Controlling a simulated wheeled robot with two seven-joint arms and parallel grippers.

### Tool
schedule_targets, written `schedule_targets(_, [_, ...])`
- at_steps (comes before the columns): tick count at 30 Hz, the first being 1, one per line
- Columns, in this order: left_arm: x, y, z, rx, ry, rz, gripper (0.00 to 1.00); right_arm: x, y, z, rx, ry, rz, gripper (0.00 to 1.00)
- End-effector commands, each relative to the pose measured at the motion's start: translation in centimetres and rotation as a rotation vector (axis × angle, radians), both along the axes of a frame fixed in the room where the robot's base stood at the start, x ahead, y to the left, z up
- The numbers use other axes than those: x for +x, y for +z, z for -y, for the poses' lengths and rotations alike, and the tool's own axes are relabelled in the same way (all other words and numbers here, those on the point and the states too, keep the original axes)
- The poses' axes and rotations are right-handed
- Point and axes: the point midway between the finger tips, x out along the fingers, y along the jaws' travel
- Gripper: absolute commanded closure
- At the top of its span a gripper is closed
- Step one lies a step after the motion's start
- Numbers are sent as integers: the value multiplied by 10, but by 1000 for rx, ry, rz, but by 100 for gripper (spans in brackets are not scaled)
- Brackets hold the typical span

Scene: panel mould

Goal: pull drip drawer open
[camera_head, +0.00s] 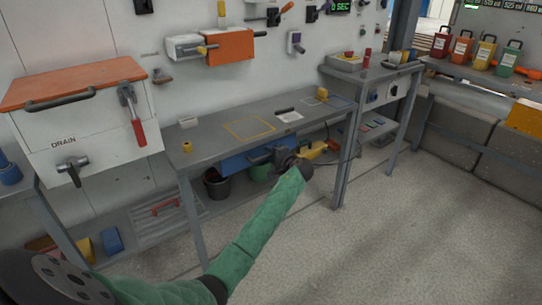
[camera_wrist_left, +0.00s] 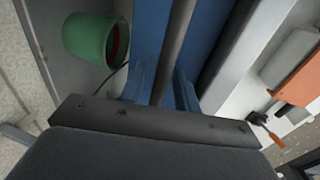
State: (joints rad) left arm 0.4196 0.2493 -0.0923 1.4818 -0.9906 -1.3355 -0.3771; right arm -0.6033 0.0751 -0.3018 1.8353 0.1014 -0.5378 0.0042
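The drip drawer is the blue drawer (camera_head: 234,164) under the middle bench, with a dark bar handle (camera_head: 262,157) on its front. My left gripper (camera_head: 277,157) is at the handle's right part, and its wrist hides some of the drawer front. In the left wrist view the blue front (camera_wrist_left: 150,28) fills the middle, and the dark handle (camera_wrist_left: 176,40) runs down between two bluish fingers (camera_wrist_left: 162,88). Whether the fingers press on the handle cannot be told. The drawer front looks about level with the bench's front edge. My right gripper is not in view.
The grey bench top (camera_head: 215,143) lies just above the drawer. A green bucket (camera_wrist_left: 90,40) stands below it, beside a black bucket (camera_head: 216,184). A bench leg (camera_head: 345,170) stands right of my left wrist. The floor (camera_head: 400,235) in front is clear.

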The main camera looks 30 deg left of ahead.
Motion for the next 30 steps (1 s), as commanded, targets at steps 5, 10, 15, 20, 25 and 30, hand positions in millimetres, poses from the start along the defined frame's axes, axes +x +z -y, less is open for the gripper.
schedule_targets(5, [0, 0, 0, 0, 0, 0, 68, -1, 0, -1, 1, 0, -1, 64])
schedule_targets(10, [0, 0, 0, 0, 0, 0, 96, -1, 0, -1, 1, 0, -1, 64])
schedule_targets(15, [0, 0, 0, 0, 0, 0, 100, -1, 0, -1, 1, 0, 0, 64])
schedule_targets(20, [-2, 1, 5, -1, 0, 0, 100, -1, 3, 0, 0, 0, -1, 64])
schedule_targets(25, [-12, 3, 29, -3, -1, -2, 100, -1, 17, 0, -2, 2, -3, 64])
schedule_targets(30, [-28, 3, 69, -4, -3, -2, 100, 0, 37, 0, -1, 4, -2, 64])
